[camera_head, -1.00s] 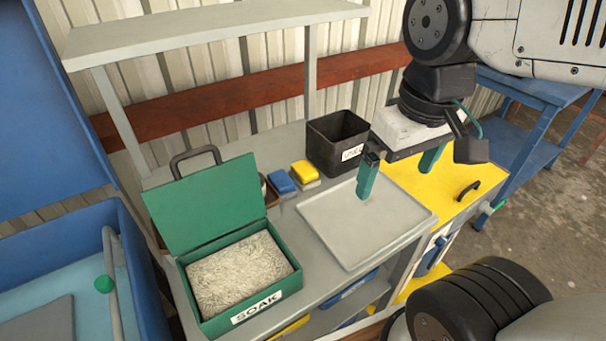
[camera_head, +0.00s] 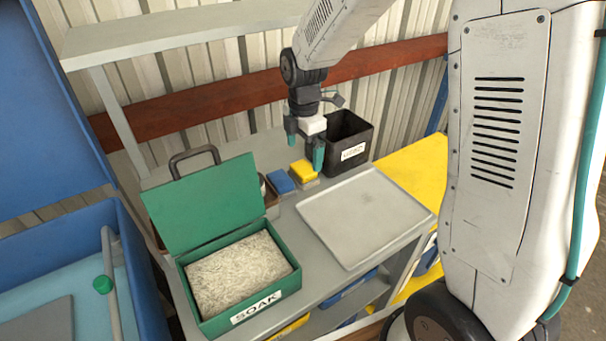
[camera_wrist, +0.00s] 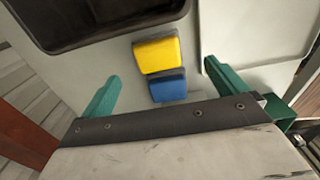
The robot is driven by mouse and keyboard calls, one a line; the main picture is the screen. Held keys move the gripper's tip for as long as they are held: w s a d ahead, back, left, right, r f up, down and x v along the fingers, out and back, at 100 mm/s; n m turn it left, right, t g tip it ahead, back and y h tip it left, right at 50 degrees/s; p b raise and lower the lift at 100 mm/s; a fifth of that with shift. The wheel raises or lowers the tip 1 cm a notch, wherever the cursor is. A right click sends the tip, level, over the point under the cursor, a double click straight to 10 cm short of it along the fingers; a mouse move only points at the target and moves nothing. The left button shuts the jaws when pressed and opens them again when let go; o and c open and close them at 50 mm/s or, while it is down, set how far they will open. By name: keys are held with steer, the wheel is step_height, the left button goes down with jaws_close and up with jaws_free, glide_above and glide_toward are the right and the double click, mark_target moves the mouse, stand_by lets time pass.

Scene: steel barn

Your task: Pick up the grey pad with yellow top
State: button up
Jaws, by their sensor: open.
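The grey pad with yellow top (camera_head: 304,171) lies on the grey bench, beside a pad with a blue top (camera_head: 280,181). In the wrist view the yellow-topped pad (camera_wrist: 158,54) lies beyond the blue-topped pad (camera_wrist: 168,88), between the lines of the two fingers. My gripper (camera_head: 305,156) has green fingers and is above the bench, over the area of the two pads. It is open and empty; the wrist view shows its fingers (camera_wrist: 160,84) wide apart. The pads' undersides are hidden.
A black bin (camera_head: 362,142) with a label stands right behind the yellow-topped pad. A grey tray (camera_head: 365,218) lies to the right. A green box marked SOAK (camera_head: 240,310), its lid raised, stands to the left. A shelf (camera_head: 200,33) runs above the bench's back.

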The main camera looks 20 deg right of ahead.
mark_target(303, 167)
steer(key=f, duration=0.8)
steer(key=shift+w, duration=0.2)
steer(key=shift+r, duration=0.1)
steer(key=c, duration=1.1)
steer(key=shift+c, duration=0.2)
steer(key=shift+r, duration=0.1)
steer(key=shift+r, duration=0.6)
step_height(303, 167, up, 2)
steer(key=shift+r, duration=0.25)
steer(key=s, duration=1)
steer(key=s+r, duration=0.1)
steer(key=s, duration=0.5)
